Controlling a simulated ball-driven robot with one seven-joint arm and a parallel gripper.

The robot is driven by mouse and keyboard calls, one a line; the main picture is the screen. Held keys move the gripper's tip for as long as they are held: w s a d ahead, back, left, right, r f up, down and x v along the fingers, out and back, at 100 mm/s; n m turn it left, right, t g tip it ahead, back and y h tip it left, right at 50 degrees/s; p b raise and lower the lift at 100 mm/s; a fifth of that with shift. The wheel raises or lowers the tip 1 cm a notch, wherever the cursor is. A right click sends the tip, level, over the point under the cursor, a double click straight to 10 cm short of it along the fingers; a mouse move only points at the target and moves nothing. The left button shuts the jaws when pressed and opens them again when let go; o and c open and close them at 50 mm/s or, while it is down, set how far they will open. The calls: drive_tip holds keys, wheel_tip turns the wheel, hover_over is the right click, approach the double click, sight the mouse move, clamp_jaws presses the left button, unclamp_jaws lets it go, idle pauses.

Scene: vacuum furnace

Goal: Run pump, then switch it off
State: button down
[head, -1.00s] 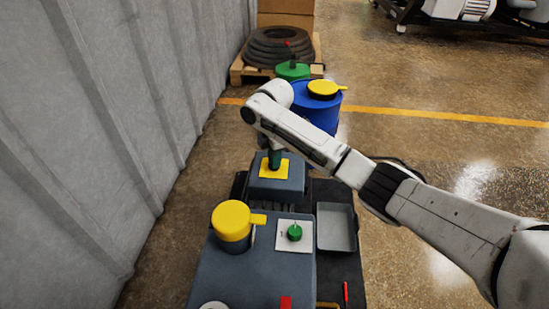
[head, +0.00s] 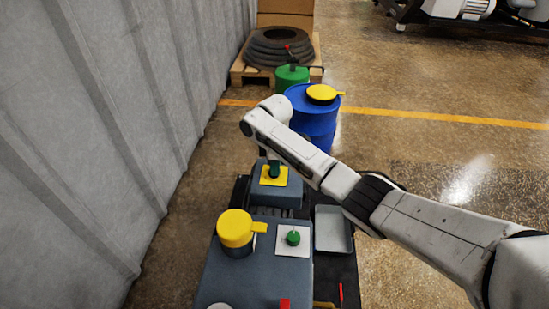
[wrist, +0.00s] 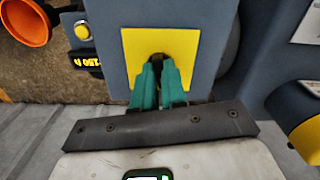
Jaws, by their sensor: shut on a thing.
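The pump (head: 222,273) is a dark grey-blue machine low in the head view. Its far box carries a yellow plate (head: 265,181), which also fills the middle of the wrist view (wrist: 185,45). My gripper (head: 274,171) is at this plate. In the wrist view its teal fingers (wrist: 160,82) are shut on a small dark switch (wrist: 158,57) on the plate, mostly hidden between the fingertips. I cannot tell the switch's position. A green knob (head: 293,238) sits on a white plate on the pump's near body, apart from my gripper.
A yellow-capped filler (head: 235,228) stands on the pump's left. A grey tray (head: 333,230) lies to its right. A blue drum (head: 315,123) and a green can (head: 291,76) stand behind. A corrugated wall (head: 90,130) bounds the left. Floor at right is open.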

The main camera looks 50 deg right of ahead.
drive_tip(key=m+p, duration=0.3)
drive_tip(key=shift+a+r+m, duration=0.1)
drive_tip(key=shift+r+m, duration=0.05)
drive_tip(key=shift+m, duration=0.25)
drive_tip(key=shift+m+p, duration=1.4)
drive_tip(key=shift+m, duration=0.8)
drive_tip(key=c, duration=1.2)
unclamp_jaws()
wheel_tip(320, 180, up, 10)
drive_tip(key=p, duration=0.4)
drive_tip(key=shift+r, duration=0.25)
